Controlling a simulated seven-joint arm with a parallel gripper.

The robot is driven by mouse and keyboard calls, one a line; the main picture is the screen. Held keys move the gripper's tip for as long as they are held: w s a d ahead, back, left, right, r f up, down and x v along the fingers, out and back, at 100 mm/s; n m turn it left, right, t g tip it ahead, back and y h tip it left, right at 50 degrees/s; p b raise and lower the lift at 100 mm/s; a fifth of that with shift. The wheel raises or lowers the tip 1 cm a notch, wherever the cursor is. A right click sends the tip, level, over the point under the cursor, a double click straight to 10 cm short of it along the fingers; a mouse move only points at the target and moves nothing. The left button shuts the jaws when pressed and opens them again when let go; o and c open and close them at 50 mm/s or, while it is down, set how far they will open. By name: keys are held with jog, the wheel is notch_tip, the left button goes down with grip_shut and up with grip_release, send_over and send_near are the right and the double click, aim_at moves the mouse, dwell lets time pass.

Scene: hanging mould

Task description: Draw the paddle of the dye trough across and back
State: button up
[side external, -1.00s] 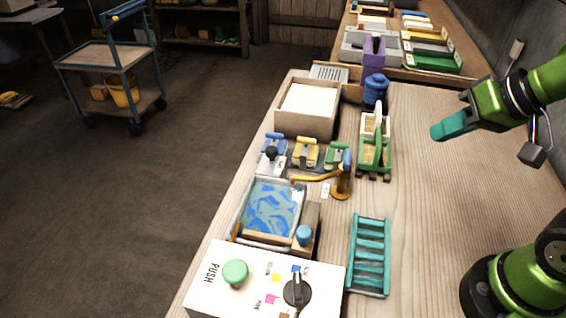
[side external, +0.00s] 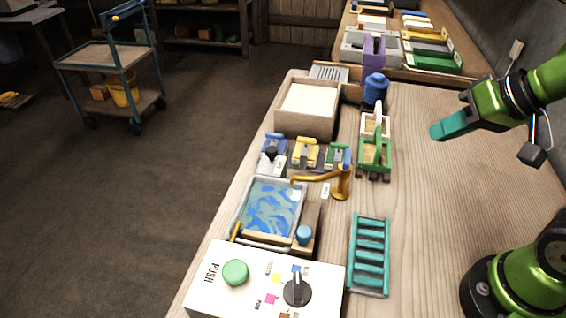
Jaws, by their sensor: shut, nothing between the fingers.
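The dye trough (side external: 297,214) is a shallow pale-rimmed tray at the left edge of the bench, holding blue liquid with lighter swirls. A wooden bar (side external: 268,239) lies along its near side, with a round blue knob (side external: 304,235) at its right end; this looks like the paddle. My gripper (side external: 437,132) is at the right of the side external view, up and away from the trough, with its teal fingers shut and empty. It touches nothing that I can see.
A white panel (side external: 218,298) with a green push button and black dial stands in front of the trough. A yellow tap (side external: 342,185) stands behind its right corner. A teal rack (side external: 369,255) lies to the right. Bare bench (side external: 440,200) lies below my gripper.

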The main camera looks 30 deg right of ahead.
jog(key=shift+o, duration=1.1)
jog(key=shift+a+f, duration=0.1)
jog(key=shift+a, duration=0.15)
jog(key=o, duration=0.7)
jog(key=w+a+n+g+y, duration=0.1)
jog(key=w+a+n+g, duration=0.1)
jog(key=a, duration=0.4)
jog(key=shift+w+a+f+n+g, duration=0.25)
jog(key=shift+w+a+n+g, duration=0.05)
jog(key=shift+n, duration=0.2)
notch_tip(320, 180, up, 2)
jog(key=n+g+h, duration=0.1)
jog(key=g+h, duration=0.2)
jog(key=g, duration=0.2)
send_over(304, 231)
notch_tip(304, 231, down, 16)
jog(key=shift+f, duration=0.1)
grip_shut()
